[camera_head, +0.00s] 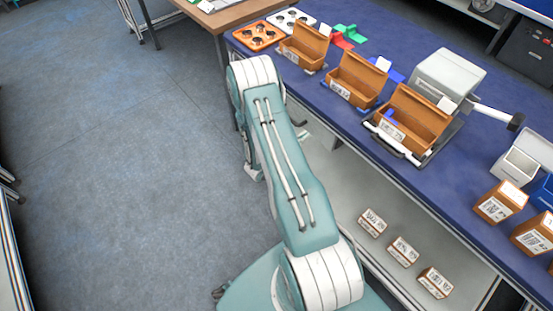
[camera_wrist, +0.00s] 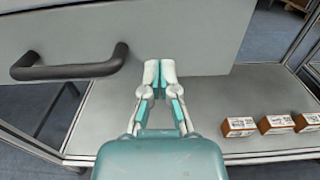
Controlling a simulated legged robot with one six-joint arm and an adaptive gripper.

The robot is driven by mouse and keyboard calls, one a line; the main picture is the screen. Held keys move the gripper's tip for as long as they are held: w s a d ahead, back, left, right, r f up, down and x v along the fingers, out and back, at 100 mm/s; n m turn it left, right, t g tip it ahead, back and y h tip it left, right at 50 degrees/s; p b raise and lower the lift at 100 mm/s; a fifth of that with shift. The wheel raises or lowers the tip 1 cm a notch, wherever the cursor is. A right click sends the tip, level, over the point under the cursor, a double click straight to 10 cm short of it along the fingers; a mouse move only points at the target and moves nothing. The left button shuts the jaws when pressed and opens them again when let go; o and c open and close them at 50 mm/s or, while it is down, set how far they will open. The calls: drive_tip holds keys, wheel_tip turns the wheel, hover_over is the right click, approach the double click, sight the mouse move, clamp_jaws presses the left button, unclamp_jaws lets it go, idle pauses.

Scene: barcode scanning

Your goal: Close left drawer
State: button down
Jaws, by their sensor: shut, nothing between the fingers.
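The grey front of a drawer (camera_wrist: 205,35) fills the upper part of the wrist view. Its dark bar handle (camera_wrist: 70,68) is to the left of my gripper. My gripper (camera_wrist: 159,70) is shut and empty, with its fingertips at the lower part of the drawer front, right of the handle. I cannot tell whether the fingertips touch the front. In the head view my arm hides most of the drawer area, so how far the drawer stands out is not clear there.
Small labelled boxes (camera_head: 403,251) stand on the lower shelf (camera_head: 345,185), and show at right in the wrist view (camera_wrist: 275,124). The blue worktop (camera_head: 350,120) carries open cardboard boxes (camera_head: 357,79), trays and a grey machine (camera_head: 448,75). The floor at left (camera_head: 110,150) is clear.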

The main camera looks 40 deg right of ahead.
drive_tip(key=a, duration=1)
drive_tip(key=shift+s+a+r, duration=0.15)
drive_tip(key=shift+a, duration=0.2)
drive_tip(key=shift+a, duration=0.1)
drive_tip(key=s+a+r+m+g+y, duration=0.25)
drive_tip(key=r+m, duration=0.25)
drive_tip(key=r, duration=0.4)
drive_tip(key=s+a+r+m+g+y, duration=0.1)
drive_tip(key=s+r+m+g+y, duration=0.15)
drive_tip(key=r+m, duration=0.4)
drive_tip(key=s+a+r+m+t+y, duration=0.3)
drive_tip(key=s+a+r+t+y, duration=0.1)
drive_tip(key=a+r, duration=0.5)
drive_tip(key=s+a+r+m+t+y, duration=0.4)
drive_tip(key=a+r+t+y, duration=0.2)
drive_tip(key=a+r+y, duration=0.3)
drive_tip(key=shift+s+a+r, duration=0.15)
drive_tip(key=shift+s+r, duration=0.1)
drive_tip(key=shift+r, duration=0.45)
